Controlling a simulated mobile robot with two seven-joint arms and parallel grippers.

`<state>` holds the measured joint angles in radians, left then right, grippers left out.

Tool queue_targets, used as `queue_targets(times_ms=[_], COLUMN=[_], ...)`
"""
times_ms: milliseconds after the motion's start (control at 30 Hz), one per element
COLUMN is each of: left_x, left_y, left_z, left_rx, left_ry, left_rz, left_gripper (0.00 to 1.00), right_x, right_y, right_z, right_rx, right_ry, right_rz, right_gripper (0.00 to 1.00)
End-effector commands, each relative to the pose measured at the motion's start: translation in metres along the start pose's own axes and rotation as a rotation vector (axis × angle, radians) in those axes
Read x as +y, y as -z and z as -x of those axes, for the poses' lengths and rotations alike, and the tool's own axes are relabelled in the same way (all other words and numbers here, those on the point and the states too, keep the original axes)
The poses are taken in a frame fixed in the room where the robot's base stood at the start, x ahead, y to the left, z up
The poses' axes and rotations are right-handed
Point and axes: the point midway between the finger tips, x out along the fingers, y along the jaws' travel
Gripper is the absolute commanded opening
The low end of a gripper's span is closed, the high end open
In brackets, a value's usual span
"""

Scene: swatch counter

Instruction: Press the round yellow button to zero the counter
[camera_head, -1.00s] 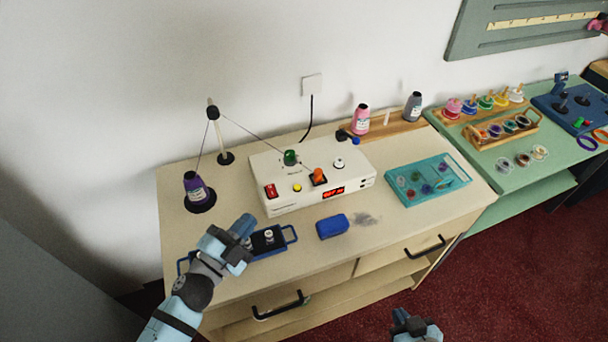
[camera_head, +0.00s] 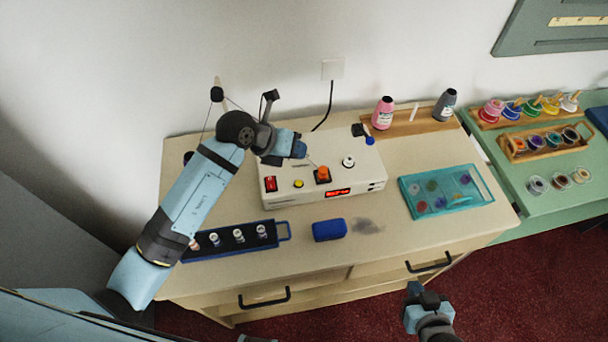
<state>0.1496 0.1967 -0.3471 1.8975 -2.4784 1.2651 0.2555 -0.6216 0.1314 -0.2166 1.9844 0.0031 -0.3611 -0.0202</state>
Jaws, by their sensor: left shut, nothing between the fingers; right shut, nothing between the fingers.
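The round yellow button (camera_head: 298,184) is on the front part of the white counter box (camera_head: 330,179), between a red rocker switch (camera_head: 271,184) and an orange knob (camera_head: 322,173). A red lit display (camera_head: 338,192) is to its right. My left gripper (camera_head: 303,149) is shut and empty, above the back left part of the box. In the picture it is above the button and apart from it. It hides the green part at the back of the box. My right gripper (camera_head: 413,291) is shut and empty, low in front of the counter drawers.
A blue block (camera_head: 329,230) lies before the box beside a grey smudge. A dark blue tray (camera_head: 284,225) of small jars is at left, partly behind my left arm. A teal tray (camera_head: 488,198) is at right. Bottles (camera_head: 383,113) stand at the back.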

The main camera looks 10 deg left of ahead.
Motion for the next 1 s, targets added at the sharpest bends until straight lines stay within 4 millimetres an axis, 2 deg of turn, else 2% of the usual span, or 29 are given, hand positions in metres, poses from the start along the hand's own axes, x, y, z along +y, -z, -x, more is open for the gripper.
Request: queue_targets(times_ms=[533,1000], left_x=[0.005,0.036], left_y=[0.004,0.036], left_z=[-0.006,-0.049], left_rx=[0.001,0.001], left_ry=[-0.006,-0.005], left_rz=[-0.002,-0.001], left_gripper=[0.0,0.0], right_x=[-0.002,-0.009], right_y=[-0.009,-0.048], right_z=[-0.004,-0.036], right_rx=[-0.004,-0.002], right_ry=[0.002,0.023], right_rz=[-0.004,-0.004], right_gripper=[0.0,0.0])
